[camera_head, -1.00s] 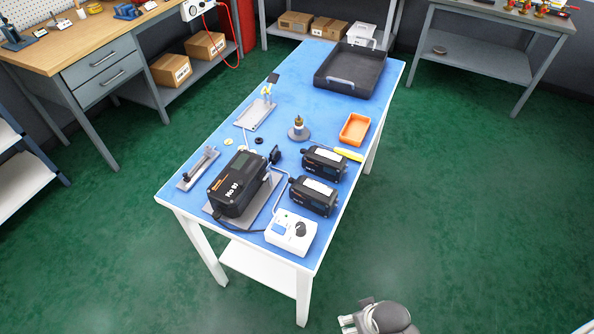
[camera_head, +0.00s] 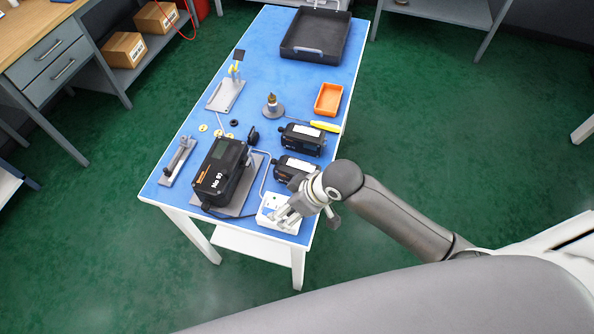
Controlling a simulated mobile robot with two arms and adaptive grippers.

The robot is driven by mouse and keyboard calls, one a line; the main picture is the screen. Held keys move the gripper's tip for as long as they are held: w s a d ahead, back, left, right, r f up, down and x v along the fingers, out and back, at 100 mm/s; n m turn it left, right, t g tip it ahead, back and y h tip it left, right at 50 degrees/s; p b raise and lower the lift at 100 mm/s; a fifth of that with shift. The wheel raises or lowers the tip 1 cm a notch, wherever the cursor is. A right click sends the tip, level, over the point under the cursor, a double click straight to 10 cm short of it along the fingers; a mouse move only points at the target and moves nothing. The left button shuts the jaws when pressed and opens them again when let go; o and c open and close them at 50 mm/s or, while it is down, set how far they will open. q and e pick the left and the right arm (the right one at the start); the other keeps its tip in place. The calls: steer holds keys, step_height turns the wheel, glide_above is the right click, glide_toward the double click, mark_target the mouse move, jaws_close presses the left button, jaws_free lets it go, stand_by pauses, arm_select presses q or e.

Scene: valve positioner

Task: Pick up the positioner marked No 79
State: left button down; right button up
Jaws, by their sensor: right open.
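Two small black positioners with white top labels lie on the right side of the blue table: a far one (camera_head: 302,140) and a near one (camera_head: 290,166). Their numbers are too small to read, so I cannot tell which is No 79. A larger black positioner (camera_head: 215,178) sits on a grey plate to their left; its mark looks like No 93. My right gripper (camera_head: 281,215) is open and empty, over the white box and just in front of the near positioner, hiding part of both. My left gripper is out of view.
The white box (camera_head: 266,206) is at the table's near edge. A yellow-handled tool (camera_head: 325,127), an orange tray (camera_head: 329,98) and a round-based brass fitting (camera_head: 272,107) lie beyond the small positioners. A black tray (camera_head: 315,52) is at the far end. The blue top before it is clear.

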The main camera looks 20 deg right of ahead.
mark_target(297, 167)
steer(key=w+d+r, duration=0.1)
steer(key=w+d, duration=0.1)
steer(key=w, duration=0.1)
steer(key=w+d+r+n, duration=0.1)
steer(key=w+d, duration=0.2)
steer(key=w+d+r+n+g, duration=0.1)
steer(key=w+d, duration=0.2)
steer(key=shift+w+r+h+p, duration=0.25)
steer(key=shift+r+h+p, duration=0.05)
steer(key=shift+r+p, duration=0.05)
steer(key=shift+w+f, duration=0.1)
steer(key=shift+f, duration=0.05)
steer(key=p+x, duration=0.1)
steer(key=x, duration=0.4)
steer(key=shift+a+p+x, duration=0.15)
steer(key=shift+p+x, duration=0.2)
steer(key=shift+x, duration=0.6)
steer(key=shift+a+p+x, duration=0.15)
steer(key=shift+p+x, duration=0.2)
steer(key=shift+x, duration=0.6)
steer(key=shift+a+f, duration=0.2)
steer(key=shift+f, duration=0.35)
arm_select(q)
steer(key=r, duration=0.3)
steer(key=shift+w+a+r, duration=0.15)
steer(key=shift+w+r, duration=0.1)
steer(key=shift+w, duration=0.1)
arm_select(e)
steer(key=shift+f, duration=0.15)
